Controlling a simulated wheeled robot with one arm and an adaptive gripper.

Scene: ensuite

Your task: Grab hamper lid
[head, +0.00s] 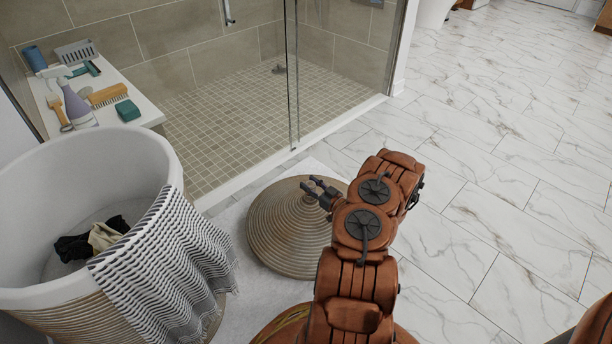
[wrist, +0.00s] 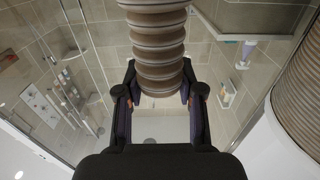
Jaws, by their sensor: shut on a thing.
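The hamper lid (head: 277,240) is a round, beige, ribbed cone. In the head view it is over the white bath mat beside the hamper; I cannot tell whether it rests on the mat or hangs just above it. My gripper (head: 315,188) is at the top of the lid. In the wrist view, the two fingers sit on either side of the lid's ribbed knob (wrist: 157,50), shut on it. The open hamper (head: 88,172) stands at left with dark and cream clothes inside. A striped towel (head: 165,255) hangs over its rim.
A glass-walled shower (head: 225,125) lies behind the lid, with a low kerb. Its white bench (head: 140,97) holds a spray bottle (head: 76,103), brushes and a green sponge (head: 127,110). Marble floor (head: 480,170) to the right is clear.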

